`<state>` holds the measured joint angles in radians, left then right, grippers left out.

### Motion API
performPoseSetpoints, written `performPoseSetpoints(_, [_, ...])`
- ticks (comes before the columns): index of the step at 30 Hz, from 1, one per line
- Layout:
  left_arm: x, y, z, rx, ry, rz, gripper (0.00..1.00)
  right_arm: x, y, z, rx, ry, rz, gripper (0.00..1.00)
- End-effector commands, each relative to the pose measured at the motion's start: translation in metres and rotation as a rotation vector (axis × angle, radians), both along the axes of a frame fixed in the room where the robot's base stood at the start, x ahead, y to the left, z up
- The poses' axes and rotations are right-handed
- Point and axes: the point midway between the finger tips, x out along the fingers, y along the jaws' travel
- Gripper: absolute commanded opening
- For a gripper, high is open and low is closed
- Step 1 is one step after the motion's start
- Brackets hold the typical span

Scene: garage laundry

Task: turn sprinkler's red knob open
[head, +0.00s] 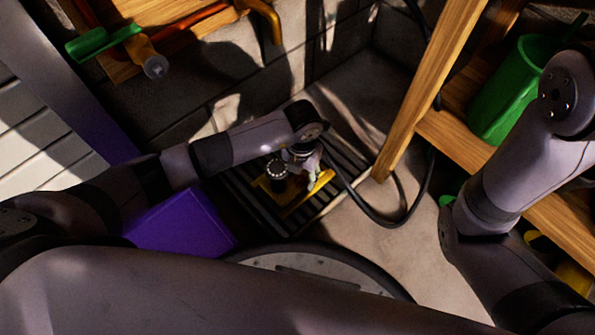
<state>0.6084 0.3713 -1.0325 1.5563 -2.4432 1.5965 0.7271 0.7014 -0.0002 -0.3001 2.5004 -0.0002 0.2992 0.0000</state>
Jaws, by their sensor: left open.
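The sprinkler has a yellow base (317,187) and a dark round part with a pale ribbed rim (276,171). It sits on a dark slatted floor grate (255,205). My left gripper (312,172) points down over the right part of the sprinkler, close above the yellow base. It is open, and nothing shows held in it. I cannot tell whether it touches the sprinkler. No red knob can be made out; my gripper and wrist cover part of the sprinkler. My right arm is at the right edge, but its gripper is out of view.
A black hose (384,222) curves over the floor right of the grate. A wooden shelf (455,137) with a green can (508,92) stands at the right. A purple box (180,226) lies left of the grate.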

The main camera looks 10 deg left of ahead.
Motion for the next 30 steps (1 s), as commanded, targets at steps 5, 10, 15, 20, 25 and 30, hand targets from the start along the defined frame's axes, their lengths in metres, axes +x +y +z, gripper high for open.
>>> performPoseSetpoints(5, [-0.0008,-0.0008,-0.0005,0.0,0.0,-0.001,0.45,0.0,0.0,-0.0003,0.0,0.0,0.0,0.4])
performPoseSetpoints(10, [-0.0007,-0.0006,-0.0005,0.0,0.001,-0.001,0.39,-0.0002,0.0001,-0.0003,-0.001,-0.001,0.0,0.4])
performPoseSetpoints(15, [-0.0007,-0.0004,-0.0006,0.0,0.001,0.0,0.28,-0.0003,0.0,-0.0004,-0.001,-0.001,0.0,0.4])
performPoseSetpoints(20, [-0.0007,-0.0003,-0.0006,0.0,0.001,0.0,0.17,-0.0003,0.0001,-0.0005,-0.001,-0.001,0.0,0.4])
performPoseSetpoints(25, [-0.0007,-0.0003,-0.0006,0.0,0.001,0.0,0.06,-0.0003,0.0001,-0.0006,-0.001,-0.001,0.0,0.4])
performPoseSetpoints(30, [-0.0005,-0.0002,-0.0006,0.0,0.001,0.0,0.0,-0.0002,0.0001,-0.0005,-0.001,-0.001,0.0,0.4])
